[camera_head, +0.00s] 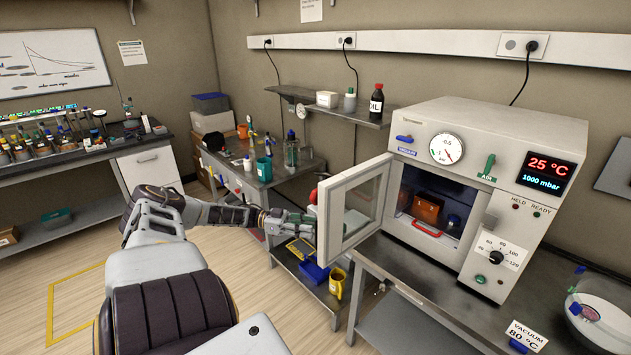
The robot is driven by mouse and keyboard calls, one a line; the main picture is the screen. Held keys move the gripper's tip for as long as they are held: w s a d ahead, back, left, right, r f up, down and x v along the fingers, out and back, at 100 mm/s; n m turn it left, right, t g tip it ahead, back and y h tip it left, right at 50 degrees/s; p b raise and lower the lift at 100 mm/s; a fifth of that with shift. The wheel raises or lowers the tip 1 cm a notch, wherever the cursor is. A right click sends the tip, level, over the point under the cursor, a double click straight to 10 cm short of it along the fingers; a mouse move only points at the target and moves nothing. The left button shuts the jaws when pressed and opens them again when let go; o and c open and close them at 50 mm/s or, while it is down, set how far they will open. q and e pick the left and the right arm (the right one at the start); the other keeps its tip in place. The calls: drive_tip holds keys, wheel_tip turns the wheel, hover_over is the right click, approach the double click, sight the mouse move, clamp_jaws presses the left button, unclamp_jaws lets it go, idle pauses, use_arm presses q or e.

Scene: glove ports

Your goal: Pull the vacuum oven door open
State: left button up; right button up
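The vacuum oven (460,190) stands on a metal bench on the right. Its door (352,203), a pale frame with a window, stands swung out to the left, wide of the opening. Inside the lit chamber are an orange-brown box (427,208) and a red-edged tray (412,228). My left arm reaches in from the lower left. My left gripper (306,222) is at the outer side of the door, by its free edge. Its fingertips are small and partly hidden, so I cannot tell whether they grip anything. My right gripper is not in view.
The oven front carries a gauge (447,148), a green lever (487,167) and a black knob (495,257). A glass bowl (598,312) sits at the right.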

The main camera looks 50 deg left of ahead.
use_arm(q)
drive_tip(key=v, duration=0.8)
drive_tip(key=shift+d, duration=0.1)
idle(0.3)
drive_tip(key=shift+m, duration=0.3)
